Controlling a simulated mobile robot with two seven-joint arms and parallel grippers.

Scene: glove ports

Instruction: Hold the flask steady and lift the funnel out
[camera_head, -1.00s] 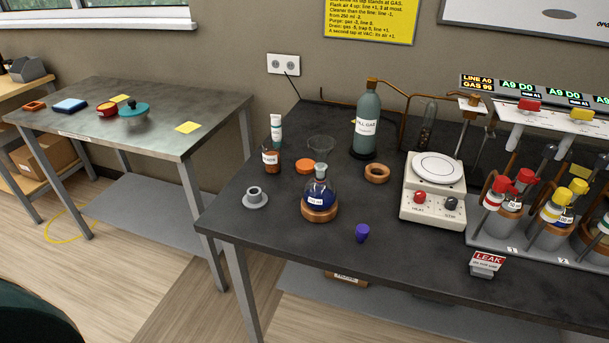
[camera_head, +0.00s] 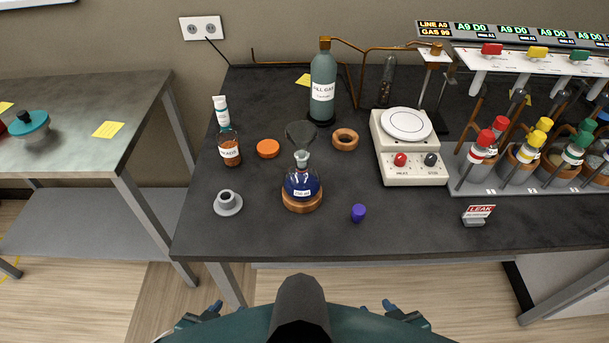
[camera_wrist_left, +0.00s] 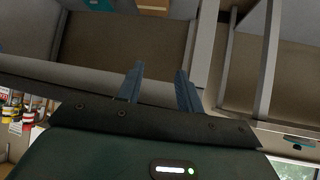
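The flask (camera_head: 302,190) is round, holds dark blue liquid and sits upright on a cork ring (camera_head: 302,204) on the dark bench. The clear glass funnel (camera_head: 300,134) stands above the flask, its stem at the pale neck; how deep it goes in I cannot tell. My left gripper (camera_head: 203,312) is low at the front, short of the bench and apart from the flask. In the left wrist view its two fingers (camera_wrist_left: 160,85) are apart with nothing between them. My right gripper (camera_head: 401,312) is low at the front right, its fingertips apart, and empty.
A brown bottle (camera_head: 229,152), an orange lid (camera_head: 268,149) and a grey stand (camera_head: 228,203) are left of the flask. The gas bottle (camera_head: 323,90) stands behind. The bench front is mostly clear.

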